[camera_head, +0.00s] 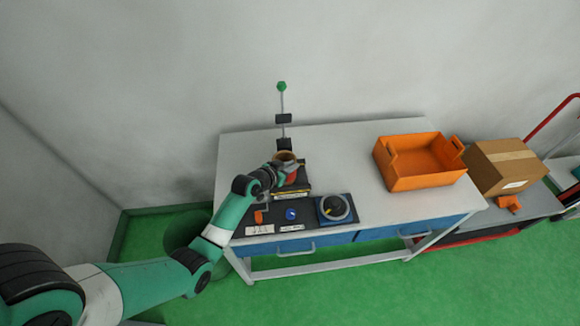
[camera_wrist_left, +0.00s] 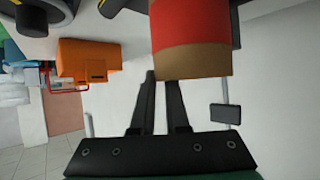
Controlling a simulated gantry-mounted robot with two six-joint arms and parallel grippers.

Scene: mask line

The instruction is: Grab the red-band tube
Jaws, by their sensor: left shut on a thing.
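The red-band tube (camera_head: 291,178) is a short tan tube with a wide red band, at the back left of the table. In the left wrist view, the tube (camera_wrist_left: 190,30) is large at the top, its tan rim toward the fingers. My left gripper (camera_head: 279,174) is at the tube. In the left wrist view, my left gripper's (camera_wrist_left: 163,78) fingers reach up to the tube and are shut on it. My right gripper is not in view.
A thin pole with a green ball (camera_head: 281,87) stands behind the tube. A black-and-yellow block (camera_head: 291,194), blue knob (camera_head: 291,214) and round dark device (camera_head: 335,208) are near the front. An orange crate (camera_head: 420,182) sits right, with clear table between.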

